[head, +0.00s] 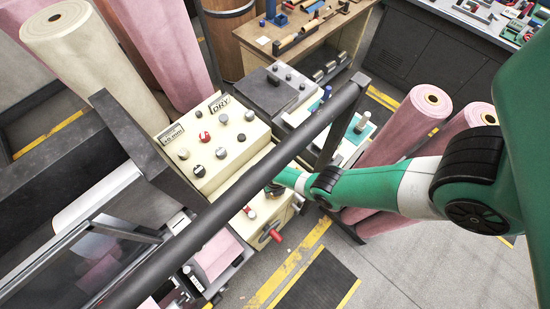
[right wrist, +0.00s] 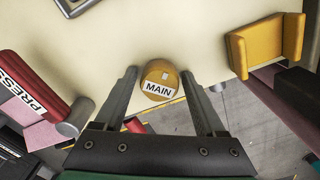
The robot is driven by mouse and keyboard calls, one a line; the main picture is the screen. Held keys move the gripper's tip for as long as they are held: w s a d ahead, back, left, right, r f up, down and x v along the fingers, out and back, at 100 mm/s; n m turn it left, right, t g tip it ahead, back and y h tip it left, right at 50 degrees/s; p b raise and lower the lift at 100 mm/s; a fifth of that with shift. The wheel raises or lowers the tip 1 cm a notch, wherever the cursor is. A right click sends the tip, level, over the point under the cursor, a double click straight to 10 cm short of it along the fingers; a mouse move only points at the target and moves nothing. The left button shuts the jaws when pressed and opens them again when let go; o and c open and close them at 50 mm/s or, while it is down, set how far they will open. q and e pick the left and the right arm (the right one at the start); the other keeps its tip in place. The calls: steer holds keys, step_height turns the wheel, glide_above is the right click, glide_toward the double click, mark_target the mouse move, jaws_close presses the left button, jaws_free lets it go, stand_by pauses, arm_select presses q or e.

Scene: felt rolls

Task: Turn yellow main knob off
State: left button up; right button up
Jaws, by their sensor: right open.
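The yellow main knob (right wrist: 158,76) shows in the right wrist view on the cream panel (right wrist: 130,35), with a white "MAIN" label on its face. My right gripper (right wrist: 160,80) is open, with one finger on each side of the knob and small gaps beside it. I cannot tell how deep the fingertips reach. In the head view my green right arm reaches in from the right to the cream control box (head: 232,150). My left gripper is not in view.
The dark rail (head: 235,185) crosses in front of the box. A red "PRESS" part (right wrist: 25,95) lies left of the gripper and a yellow bracket (right wrist: 265,45) right of it. Felt rolls (head: 405,125) stand beside my arm. Open floor (head: 400,270) lies at lower right.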

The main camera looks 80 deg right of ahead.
steer(key=m, duration=0.3)
steer(key=m, duration=0.3)
steer(key=shift+m, duration=0.3)
steer(key=m, duration=0.2)
steer(key=shift+m, duration=0.3)
steer(key=shift+m, duration=1.1)
steer(key=m, duration=0.3)
steer(key=shift+m, duration=0.4)
